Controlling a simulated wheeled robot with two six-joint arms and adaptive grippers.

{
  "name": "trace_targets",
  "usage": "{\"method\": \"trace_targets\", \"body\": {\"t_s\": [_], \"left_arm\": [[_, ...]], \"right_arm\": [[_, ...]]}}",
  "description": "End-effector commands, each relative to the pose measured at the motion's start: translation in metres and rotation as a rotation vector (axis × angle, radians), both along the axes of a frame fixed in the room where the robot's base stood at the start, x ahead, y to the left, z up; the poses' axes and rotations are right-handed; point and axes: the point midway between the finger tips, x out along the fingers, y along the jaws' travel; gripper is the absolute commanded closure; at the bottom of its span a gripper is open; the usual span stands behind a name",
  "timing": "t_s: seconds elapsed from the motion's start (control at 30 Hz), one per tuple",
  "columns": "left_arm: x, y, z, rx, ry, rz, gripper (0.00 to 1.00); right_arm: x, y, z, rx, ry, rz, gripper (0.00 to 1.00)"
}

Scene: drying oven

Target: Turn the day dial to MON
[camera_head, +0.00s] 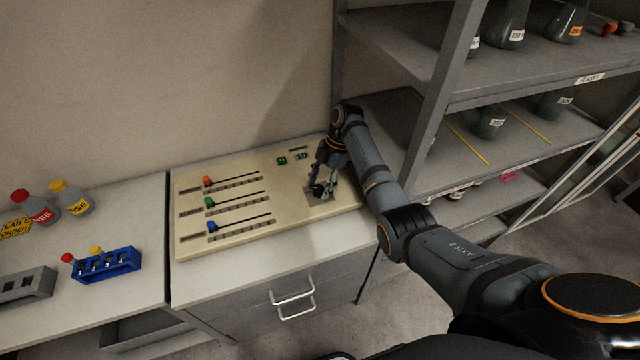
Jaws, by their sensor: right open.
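A cream control panel (235,245) lies on the counter. At its right end is a small dark knob (318,190) on a grey plate, which seems to be the dial. Its lettering, including any MON mark, is too small and covered to read. My right gripper (322,186) is open and points down at the knob, with its fingers around or just above it. I cannot tell whether they touch. My left gripper is not in view.
The panel has orange (207,181), green (209,202) and blue (212,226) sliders and a display (302,156) reading 10. A blue rack (108,266) and bottles (72,199) stand at left. A metal shelf (420,100) with flasks rises close at right.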

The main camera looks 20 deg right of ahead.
Motion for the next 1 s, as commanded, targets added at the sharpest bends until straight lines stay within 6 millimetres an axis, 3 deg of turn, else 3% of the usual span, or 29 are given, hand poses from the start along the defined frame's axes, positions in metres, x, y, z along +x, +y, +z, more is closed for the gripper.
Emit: {"method": "trace_targets", "body": {"t_s": [0.13,0.5,1.0], "left_arm": [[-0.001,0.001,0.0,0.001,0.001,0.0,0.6],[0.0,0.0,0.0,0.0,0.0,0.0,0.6],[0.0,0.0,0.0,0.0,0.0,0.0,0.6]], "right_arm": [[0.002,-0.004,0.009,-0.001,-0.002,-0.001,0.45],[0.009,-0.026,0.065,-0.001,-0.001,0.0,0.45],[0.009,-0.027,0.069,0.0,0.0,0.0,0.45]]}}
